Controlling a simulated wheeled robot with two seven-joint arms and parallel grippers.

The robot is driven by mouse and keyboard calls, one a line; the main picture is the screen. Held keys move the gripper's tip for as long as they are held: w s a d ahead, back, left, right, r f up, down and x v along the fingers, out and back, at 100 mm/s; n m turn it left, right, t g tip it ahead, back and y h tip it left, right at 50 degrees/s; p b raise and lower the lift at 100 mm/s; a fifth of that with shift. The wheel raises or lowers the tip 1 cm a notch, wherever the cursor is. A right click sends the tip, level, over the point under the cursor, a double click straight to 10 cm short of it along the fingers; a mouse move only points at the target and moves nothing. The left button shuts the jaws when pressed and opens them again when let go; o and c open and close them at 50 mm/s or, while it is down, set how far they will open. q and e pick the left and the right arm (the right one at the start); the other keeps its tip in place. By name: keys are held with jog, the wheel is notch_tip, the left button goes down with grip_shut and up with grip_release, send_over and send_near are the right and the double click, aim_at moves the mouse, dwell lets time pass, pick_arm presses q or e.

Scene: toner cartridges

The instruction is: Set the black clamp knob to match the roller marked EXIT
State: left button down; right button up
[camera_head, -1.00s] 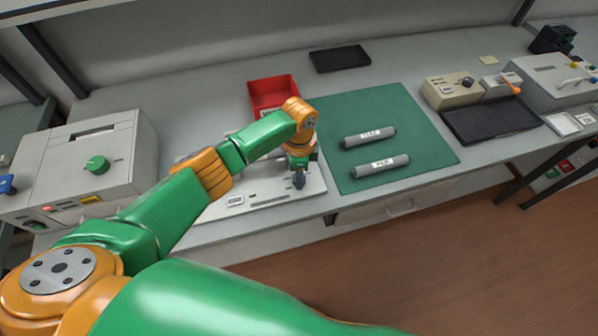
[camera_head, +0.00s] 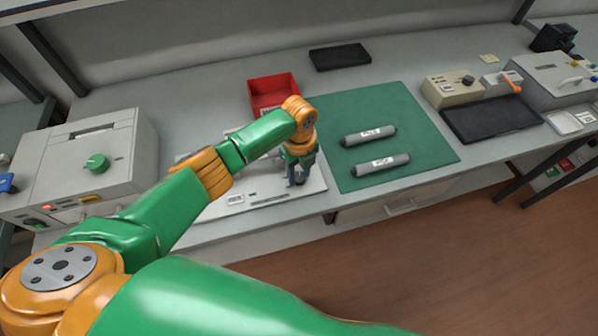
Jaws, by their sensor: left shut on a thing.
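Two grey rollers with white labels lie on the green mat (camera_head: 425,147), an upper roller (camera_head: 352,139) and a lower roller (camera_head: 366,168). Their lettering is too small to read surely. A white plate fixture (camera_head: 316,182) lies left of the mat, partly hidden by my left arm. My left gripper (camera_head: 297,182) points down at its front right part. It is shut on a small dark thing, seemingly the black clamp knob, mostly hidden by the fingers, so its setting cannot be told. My right gripper is not in view.
A red bin (camera_head: 272,90) stands behind the fixture. A grey machine with a green knob (camera_head: 96,163) stands at left. A beige box with a dark knob (camera_head: 467,81) and a black tray (camera_head: 490,119) are at right. A dark flat tray (camera_head: 339,57) lies at the back.

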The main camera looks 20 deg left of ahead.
aim_at(299, 178)
pick_arm(q)
jog(key=m, duration=0.6)
jog(key=shift+s+b, duration=0.1)
jog(key=shift+b, duration=0.2)
dwell(0.4)
jog(key=shift+c, duration=2.2)
grip_release()
notch_tip(299, 178, up, 7)
jog(key=shift+r+b, duration=0.1)
jog(key=shift+b, duration=0.2)
